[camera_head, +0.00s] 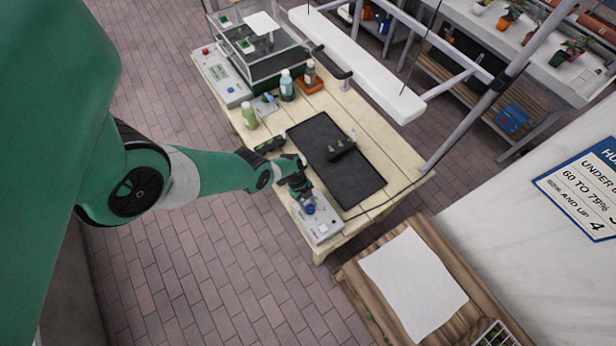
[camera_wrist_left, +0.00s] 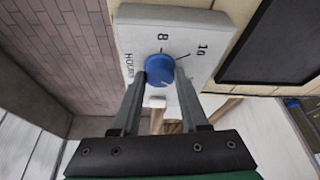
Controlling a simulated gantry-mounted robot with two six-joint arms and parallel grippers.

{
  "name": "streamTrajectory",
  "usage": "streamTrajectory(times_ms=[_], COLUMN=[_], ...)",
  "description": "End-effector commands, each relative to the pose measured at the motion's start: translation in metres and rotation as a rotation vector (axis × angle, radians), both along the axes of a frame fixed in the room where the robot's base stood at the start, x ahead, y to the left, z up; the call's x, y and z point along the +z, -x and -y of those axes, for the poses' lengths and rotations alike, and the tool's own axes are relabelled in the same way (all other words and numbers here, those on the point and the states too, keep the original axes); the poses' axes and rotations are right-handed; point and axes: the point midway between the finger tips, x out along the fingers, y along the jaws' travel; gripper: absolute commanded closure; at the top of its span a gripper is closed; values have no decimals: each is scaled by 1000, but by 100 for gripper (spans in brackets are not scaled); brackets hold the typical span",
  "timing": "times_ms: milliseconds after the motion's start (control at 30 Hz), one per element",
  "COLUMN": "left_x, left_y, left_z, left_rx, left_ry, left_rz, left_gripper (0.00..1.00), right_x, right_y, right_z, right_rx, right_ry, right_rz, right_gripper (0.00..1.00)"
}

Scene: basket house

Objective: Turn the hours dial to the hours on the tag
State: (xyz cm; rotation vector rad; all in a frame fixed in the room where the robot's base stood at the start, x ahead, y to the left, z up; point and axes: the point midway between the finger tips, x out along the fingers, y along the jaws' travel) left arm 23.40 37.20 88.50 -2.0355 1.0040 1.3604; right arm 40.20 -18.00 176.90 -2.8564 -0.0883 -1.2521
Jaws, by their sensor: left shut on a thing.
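The blue hours dial (camera_wrist_left: 160,70) sits on a pale control box (camera_wrist_left: 190,22) marked HOURS, with 8 and 10 legible near its edge. Other marks are hidden behind my fingers. My left gripper (camera_wrist_left: 160,84) is shut on the dial, one finger on each side. In the head view the control box (camera_head: 325,226) stands at the near corner of the wooden table, and the dial (camera_head: 310,209) shows just below my left gripper (camera_head: 304,196). The dial's pointer is too small to read surely. I see no hours tag that I can read. My right gripper is not in view.
A black tray (camera_head: 360,182) with a dark item lies beside the box on the table (camera_head: 385,125). Bottles (camera_head: 287,85), a second control box (camera_head: 226,80) and a clear case stand farther back. A wall sign (camera_head: 585,190) with humidity-like text hangs at right.

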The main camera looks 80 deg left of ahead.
Motion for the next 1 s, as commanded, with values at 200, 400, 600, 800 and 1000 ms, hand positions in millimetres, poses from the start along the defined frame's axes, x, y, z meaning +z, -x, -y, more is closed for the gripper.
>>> streamTrajectory(times_ms=[200, 400, 600, 800, 1000], left_x=[-2, -1, -1, 0, 0], left_y=[-3, -3, -3, -3, -3], left_z=[-2, -2, -1, -1, 0], left_rx=[-186, -313, -386, -416, -420], left_ry=[-1, -4, -7, -9, -8], left_rz=[0, 1, 2, 2, 1], left_gripper=[100, 100, 100, 100, 100], right_x=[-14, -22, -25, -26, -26], right_y=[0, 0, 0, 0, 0], right_z=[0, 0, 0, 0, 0], right_rx=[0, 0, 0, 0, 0], right_ry=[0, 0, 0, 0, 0], right_rz=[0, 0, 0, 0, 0], right_gripper=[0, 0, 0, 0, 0])
